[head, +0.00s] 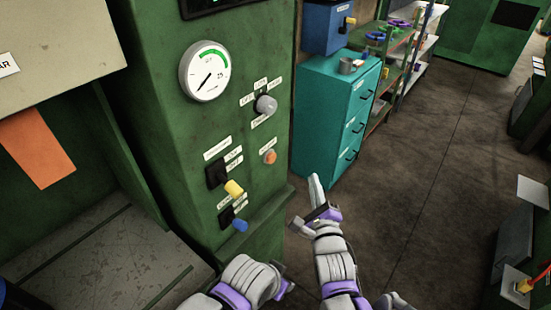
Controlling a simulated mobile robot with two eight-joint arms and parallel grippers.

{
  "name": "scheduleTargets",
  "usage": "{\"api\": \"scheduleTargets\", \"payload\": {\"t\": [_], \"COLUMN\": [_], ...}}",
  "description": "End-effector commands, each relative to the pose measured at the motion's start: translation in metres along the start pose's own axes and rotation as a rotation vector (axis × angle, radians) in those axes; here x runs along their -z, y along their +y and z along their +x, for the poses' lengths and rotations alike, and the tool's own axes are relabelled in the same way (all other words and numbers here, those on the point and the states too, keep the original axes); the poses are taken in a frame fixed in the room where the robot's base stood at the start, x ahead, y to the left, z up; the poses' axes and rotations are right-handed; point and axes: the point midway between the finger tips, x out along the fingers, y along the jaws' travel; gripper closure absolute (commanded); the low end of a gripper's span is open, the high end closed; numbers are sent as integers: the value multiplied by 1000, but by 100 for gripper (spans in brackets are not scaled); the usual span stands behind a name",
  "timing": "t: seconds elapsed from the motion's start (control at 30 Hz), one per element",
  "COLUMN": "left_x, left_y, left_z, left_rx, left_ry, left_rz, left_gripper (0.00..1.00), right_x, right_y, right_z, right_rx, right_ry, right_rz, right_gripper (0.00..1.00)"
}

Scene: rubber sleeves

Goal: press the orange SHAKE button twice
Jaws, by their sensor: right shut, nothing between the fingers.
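The orange button (270,157) sits on the front of the green control panel (185,130), under a small white label too small to read. My right gripper (315,184) is to the right of the button and a little lower in the head view. Its pale fingers are together, point upward in the picture and hold nothing. A clear gap shows between the fingertips and the button in the picture. The button is fully visible. My left gripper does not show.
A grey knob (266,105), a yellow-handled switch (233,188), a blue-handled switch (239,225) and a round gauge (205,71) share the panel. A ledge (270,213) juts out below. A teal cabinet (330,115) stands behind; the floor (430,150) at right is open.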

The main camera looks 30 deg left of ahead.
Motion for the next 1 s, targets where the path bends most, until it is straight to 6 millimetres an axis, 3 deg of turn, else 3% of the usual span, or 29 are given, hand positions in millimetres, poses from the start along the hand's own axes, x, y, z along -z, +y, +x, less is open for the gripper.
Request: {"api": "scheduleTargets", "payload": {"t": [0.1,0.57,1.0], "left_x": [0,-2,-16], "left_y": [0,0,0], "left_z": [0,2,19], "left_rx": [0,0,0], "left_ry": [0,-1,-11], "left_rz": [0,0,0], "left_gripper": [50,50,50], "right_x": [-10,-13,-45], "right_y": [6,9,37], "right_z": [4,9,48], "right_rx": [11,12,10], "right_ry": [-33,-34,-33], "right_rz": [58,66,66], "right_gripper": [100,100,100]}}
